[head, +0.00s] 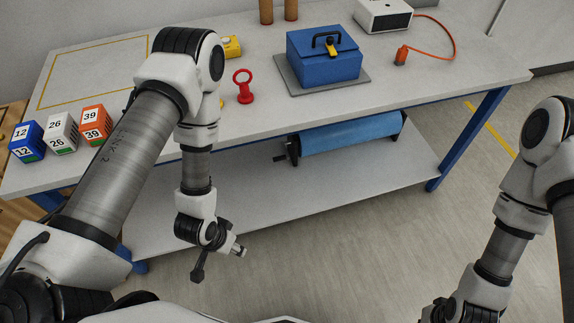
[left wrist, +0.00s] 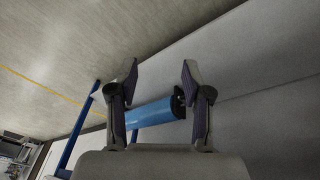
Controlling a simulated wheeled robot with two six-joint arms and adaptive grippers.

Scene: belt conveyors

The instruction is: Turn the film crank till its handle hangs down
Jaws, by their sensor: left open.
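The blue film roll (head: 350,133) lies on the lower shelf under the bench. Its dark crank (head: 281,158) is at the roll's left end and its handle sticks out to the left; the handle's exact angle is too small to tell. In the left wrist view the roll (left wrist: 150,112) and its dark crank end (left wrist: 179,100) show beyond and between my fingers. My left gripper (head: 221,266) is open and empty, in front of the shelf, left of and nearer than the crank, apart from it. My right arm is at the right edge; its gripper is out of frame.
The bench top (head: 180,125) overhangs the lower shelf (head: 240,210). On top are numbered cubes (head: 62,132), a red ring-handled piece (head: 244,88) and a blue box (head: 325,62). A blue bench leg (head: 468,138) stands right of the roll. The shelf left of the crank looks clear.

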